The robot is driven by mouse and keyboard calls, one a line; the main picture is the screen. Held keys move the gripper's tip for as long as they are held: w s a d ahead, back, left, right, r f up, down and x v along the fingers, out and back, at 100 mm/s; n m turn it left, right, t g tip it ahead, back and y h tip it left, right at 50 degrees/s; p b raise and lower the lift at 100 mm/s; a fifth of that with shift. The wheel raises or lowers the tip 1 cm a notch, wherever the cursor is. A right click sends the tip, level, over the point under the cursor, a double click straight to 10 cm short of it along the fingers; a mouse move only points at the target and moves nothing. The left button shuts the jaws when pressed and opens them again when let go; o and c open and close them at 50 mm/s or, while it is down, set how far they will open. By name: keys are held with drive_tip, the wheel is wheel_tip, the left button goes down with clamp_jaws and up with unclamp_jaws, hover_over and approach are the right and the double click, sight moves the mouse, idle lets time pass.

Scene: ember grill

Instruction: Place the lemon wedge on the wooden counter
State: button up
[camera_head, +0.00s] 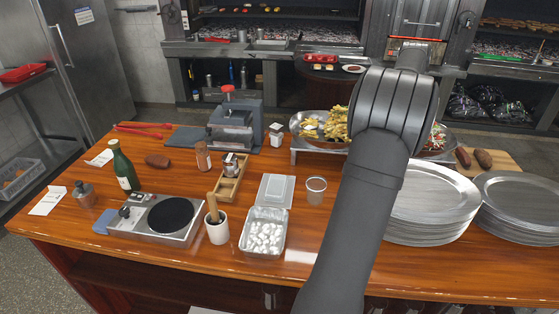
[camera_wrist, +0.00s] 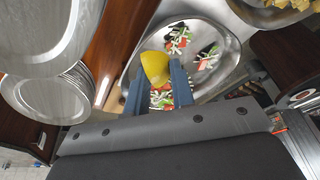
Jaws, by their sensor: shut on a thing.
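A yellow lemon wedge (camera_wrist: 155,66) is held between the two blue-grey fingertips of my gripper (camera_wrist: 157,85) in the wrist view. In that view it appears over a metal tray (camera_wrist: 222,68) with chopped vegetables; I cannot tell its height above the tray. The wooden counter (camera_head: 305,229) spans the head view, and part of its brown surface (camera_wrist: 122,32) shows in the wrist view. In the head view my arm hides the fingers and the wedge.
Plate stacks (camera_head: 430,205) (camera_head: 520,200) fill the counter's right side. A hot plate (camera_head: 160,216), a green bottle (camera_head: 124,168), a mortar (camera_head: 217,231), a foil tray (camera_head: 263,232) and a clear cup (camera_head: 315,190) stand to the left and middle. Small bare patches lie between them.

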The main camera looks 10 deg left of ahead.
drive_tip(key=w+a+n+y, duration=0.2)
drive_tip(key=a+n, duration=0.4)
drive_tip(key=a, duration=2.1)
drive_tip(key=w+a+n+y, duration=0.1)
drive_tip(key=w+a+n, duration=0.3)
drive_tip(key=a, duration=2.3)
drive_tip(key=n+y, duration=0.2)
drive_tip(key=n, duration=0.4)
hover_over(100, 184)
drive_tip(key=d, duration=0.1)
drive_tip(key=f, duration=0.8)
drive_tip(key=s+f, duration=0.1)
drive_tip(key=f, duration=0.4)
drive_tip(key=shift+w+f, duration=0.1)
drive_tip(key=shift+f, duration=2.25)
drive_tip(key=o, duration=0.9)
drive_tip(key=shift+f, duration=0.1)
